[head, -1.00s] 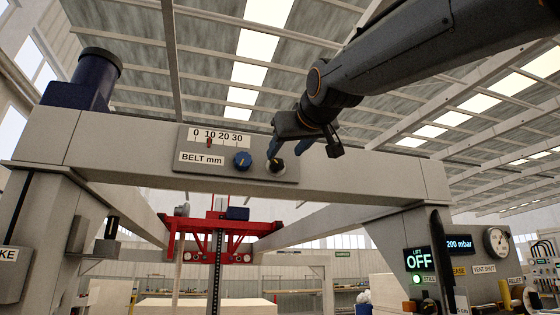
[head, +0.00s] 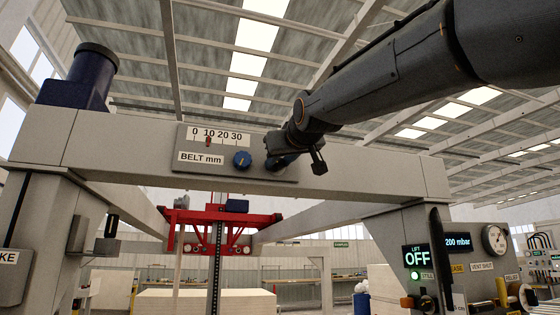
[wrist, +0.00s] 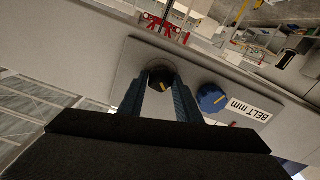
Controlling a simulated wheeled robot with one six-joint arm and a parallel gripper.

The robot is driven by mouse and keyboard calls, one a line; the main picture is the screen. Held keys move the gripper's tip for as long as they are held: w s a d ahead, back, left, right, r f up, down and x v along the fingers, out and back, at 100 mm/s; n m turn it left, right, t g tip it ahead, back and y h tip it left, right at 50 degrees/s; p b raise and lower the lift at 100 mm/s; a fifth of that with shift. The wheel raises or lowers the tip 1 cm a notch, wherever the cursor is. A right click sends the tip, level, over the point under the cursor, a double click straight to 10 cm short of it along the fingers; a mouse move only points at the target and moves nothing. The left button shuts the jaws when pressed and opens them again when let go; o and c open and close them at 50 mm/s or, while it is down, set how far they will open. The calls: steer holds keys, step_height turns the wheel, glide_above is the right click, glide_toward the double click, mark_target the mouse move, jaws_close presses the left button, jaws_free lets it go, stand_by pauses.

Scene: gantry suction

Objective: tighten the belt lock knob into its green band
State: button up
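The belt panel (head: 222,168) is on the grey gantry beam. In the wrist view, a black knob with a yellow mark (wrist: 160,77) sits on it, beside the blue knob (wrist: 211,97); the blue knob also shows in the head view (head: 242,160). My gripper (wrist: 161,84) has its two blue fingers on either side of the black knob, its tips beside the knob's rim. I cannot tell whether they press on it. In the head view my gripper (head: 277,163) hides the black knob. I see no green band around either knob.
The belt scale (head: 220,136) reads 0 to 30, with its red pointer near 10. A red carriage (head: 222,216) hangs below the beam. The lift display (head: 418,258) reads OFF and another display (head: 458,242) reads 200 mbar, at lower right.

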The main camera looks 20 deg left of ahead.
steer(key=shift+c, duration=1.4)
steer(key=shift+m+b, duration=0.5)
steer(key=shift+m, duration=0.6)
steer(key=o, duration=1.1)
steer(key=shift+d, duration=0.1)
steer(key=shift+c, duration=0.2)
steer(key=shift+s, duration=0.1)
steer(key=b+v, duration=0.3)
steer(key=v, duration=0.4)
steer(key=shift+s, duration=0.25)
steer(key=shift+d, duration=0.15)
